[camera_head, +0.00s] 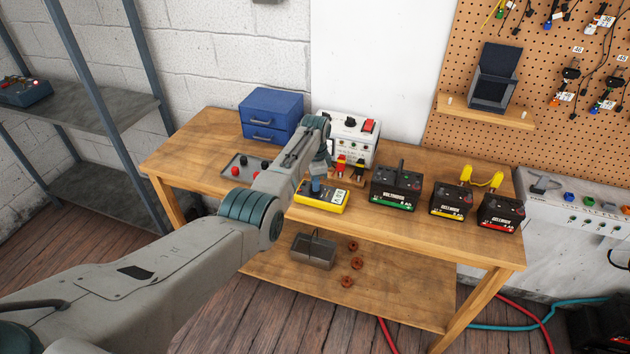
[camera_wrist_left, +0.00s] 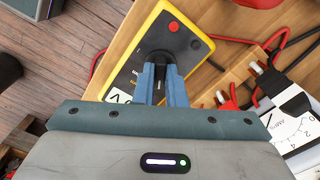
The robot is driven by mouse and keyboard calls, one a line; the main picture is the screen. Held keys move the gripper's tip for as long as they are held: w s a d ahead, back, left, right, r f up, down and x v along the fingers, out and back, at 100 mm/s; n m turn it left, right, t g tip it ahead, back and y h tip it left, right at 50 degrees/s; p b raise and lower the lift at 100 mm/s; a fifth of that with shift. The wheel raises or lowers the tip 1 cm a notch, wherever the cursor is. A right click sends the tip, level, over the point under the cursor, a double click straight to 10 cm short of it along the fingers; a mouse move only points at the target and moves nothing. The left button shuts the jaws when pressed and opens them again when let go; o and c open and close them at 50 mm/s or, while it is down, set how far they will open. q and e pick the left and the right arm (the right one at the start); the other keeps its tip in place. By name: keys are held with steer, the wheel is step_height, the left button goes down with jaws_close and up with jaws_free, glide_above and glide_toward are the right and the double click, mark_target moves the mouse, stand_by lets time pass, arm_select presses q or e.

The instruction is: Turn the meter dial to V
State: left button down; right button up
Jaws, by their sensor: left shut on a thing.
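The yellow meter (camera_head: 334,206) with a dark face lies on the wooden table near its front edge. It also shows in the left wrist view (camera_wrist_left: 196,15). Its black dial (camera_wrist_left: 157,58) is between the blue fingers of my left gripper (camera_wrist_left: 159,70), which is shut on it from above. The gripper (camera_head: 316,187) also shows over the meter in the head view. The fingers hide much of the dial, so I cannot tell where it points. A white patch with a V (camera_wrist_left: 117,96) shows beside the gripper body. My right gripper is not in view.
Behind the meter stand a white test box (camera_head: 345,143) and a blue drawer box (camera_head: 270,113). Several black batteries (camera_head: 395,190) stand to the right. A grey tray (camera_head: 236,162) lies to the left. Red leads (camera_wrist_left: 233,40) run beside the meter.

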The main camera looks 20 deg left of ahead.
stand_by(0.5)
arm_select(q)
steer(key=c, duration=1.5)
jaws_free()
steer(key=shift+r, duration=0.1)
step_height(320, 180, up, 11)
steer(key=shift+f+b, duration=0.15)
steer(key=shift+b, duration=1.1)
